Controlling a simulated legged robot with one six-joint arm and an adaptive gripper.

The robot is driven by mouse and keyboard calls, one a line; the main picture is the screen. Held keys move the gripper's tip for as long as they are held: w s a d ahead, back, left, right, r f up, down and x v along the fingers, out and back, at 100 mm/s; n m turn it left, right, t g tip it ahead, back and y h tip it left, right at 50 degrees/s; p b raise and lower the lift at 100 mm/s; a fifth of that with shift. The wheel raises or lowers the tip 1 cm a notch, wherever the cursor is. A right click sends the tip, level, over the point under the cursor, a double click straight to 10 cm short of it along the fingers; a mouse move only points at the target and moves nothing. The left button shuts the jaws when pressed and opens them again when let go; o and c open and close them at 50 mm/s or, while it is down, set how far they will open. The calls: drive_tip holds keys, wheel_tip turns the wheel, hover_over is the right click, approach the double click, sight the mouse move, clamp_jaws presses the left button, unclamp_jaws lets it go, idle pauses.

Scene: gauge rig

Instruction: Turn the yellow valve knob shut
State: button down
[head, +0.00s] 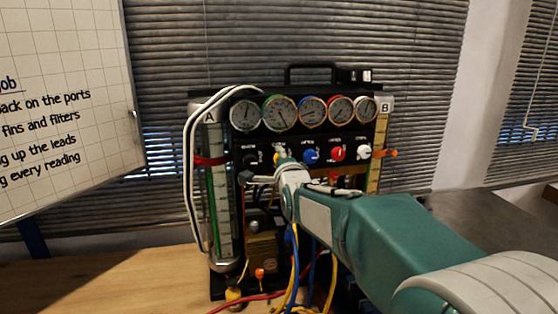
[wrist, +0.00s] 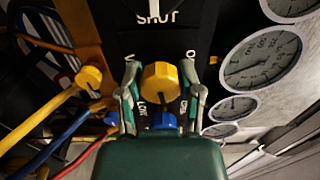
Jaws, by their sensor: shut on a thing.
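The yellow valve knob (wrist: 160,84) shows in the middle of the wrist view, between the two fingers of my gripper (wrist: 159,74). My gripper is shut on it, one finger at each side. White lettering reading SHUT stands on the black panel (wrist: 157,40) above the knob in that view. In the head view my gripper (head: 281,170) reaches the knob row below the gauges. Only a small bit of the yellow knob (head: 280,158) shows there; my gripper hides the rest. The knob's exact angle is hard to tell.
A blue knob (head: 311,156), a red knob (head: 337,153) and a white knob (head: 364,152) sit to the right. Several gauges (head: 312,111) line the rig above. Hoses (head: 293,265) hang below. A whiteboard (head: 65,100) stands at left. The wooden bench (head: 120,285) is clear at front left.

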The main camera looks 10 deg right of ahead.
drive_tip(key=shift+f+m, duration=0.15)
drive_tip(key=shift+m, duration=0.65)
drive_tip(key=shift+f, duration=0.15)
drive_tip(key=shift+c, duration=1.3)
unclamp_jaws()
drive_tip(key=shift+d, duration=0.1)
drive_tip(key=shift+r, duration=0.2)
drive_tip(key=shift+s, duration=0.35)
drive_tip(key=s, duration=1.1)
drive_tip(key=shift+s+f, duration=0.15)
